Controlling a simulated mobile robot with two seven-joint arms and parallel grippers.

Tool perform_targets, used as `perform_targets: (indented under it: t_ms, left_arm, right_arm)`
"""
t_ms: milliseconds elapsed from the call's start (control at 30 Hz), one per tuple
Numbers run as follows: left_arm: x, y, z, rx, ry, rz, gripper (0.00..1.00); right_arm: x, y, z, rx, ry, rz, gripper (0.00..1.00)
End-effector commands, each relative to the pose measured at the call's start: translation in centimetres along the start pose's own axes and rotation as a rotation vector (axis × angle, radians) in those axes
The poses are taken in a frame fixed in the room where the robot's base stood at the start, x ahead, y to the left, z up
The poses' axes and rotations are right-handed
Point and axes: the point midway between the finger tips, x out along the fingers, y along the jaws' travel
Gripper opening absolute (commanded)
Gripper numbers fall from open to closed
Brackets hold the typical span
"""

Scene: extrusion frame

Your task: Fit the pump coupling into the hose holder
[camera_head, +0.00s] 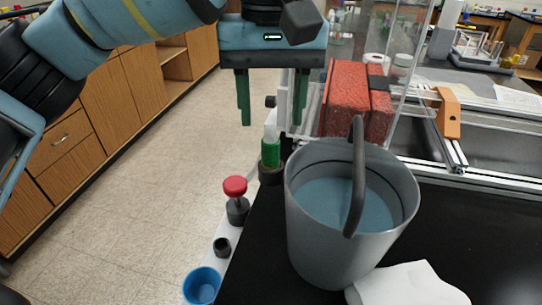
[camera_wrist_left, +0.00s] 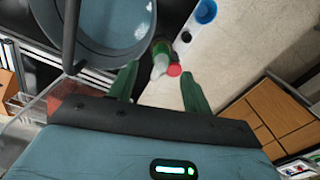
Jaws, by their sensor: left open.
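A green piece with a pale tip (camera_head: 270,147), apparently the pump coupling, stands upright at a dark round holder (camera_head: 271,174) on the white strip beside the bucket. I cannot tell whether this is the hose holder or how deep the piece sits. The green piece also shows in the left wrist view (camera_wrist_left: 160,62), between the fingers. My left gripper (camera_head: 272,122) is open, with its two green fingers pointing down above and either side of the pale tip, apparently not touching it. It also shows in the left wrist view (camera_wrist_left: 158,70). My right gripper is not in view.
A grey bucket (camera_head: 305,235) with bluish liquid and a raised handle stands close right. A red knob (camera_head: 235,186), a small black cup (camera_head: 222,247) and a blue cup (camera_head: 202,286) line the strip. Red blocks (camera_head: 345,98) stand behind. A white cloth (camera_head: 405,287) lies in front.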

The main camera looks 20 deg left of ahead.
Motion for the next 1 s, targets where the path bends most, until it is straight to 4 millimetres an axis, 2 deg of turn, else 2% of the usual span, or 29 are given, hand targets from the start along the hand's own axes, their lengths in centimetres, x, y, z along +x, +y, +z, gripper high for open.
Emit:
perform_targets:
  t_ms: [167,533,833,1000]
  left_arm:
    - [0.4,0.0,0.1,-0.001,0.001,0.001,0.49]
    - [4.8,-0.2,0.8,-0.001,0.0,0.001,0.49]
    - [5.3,-0.2,0.8,-0.002,0.001,0.003,0.49]
    - [5.3,-0.2,0.8,-0.002,0.001,0.003,0.28]
  right_arm:
    - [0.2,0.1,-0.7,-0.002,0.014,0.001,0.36]
    - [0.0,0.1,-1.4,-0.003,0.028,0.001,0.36]
    - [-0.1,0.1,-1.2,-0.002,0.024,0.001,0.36]
    - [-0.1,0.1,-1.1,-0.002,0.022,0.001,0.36]
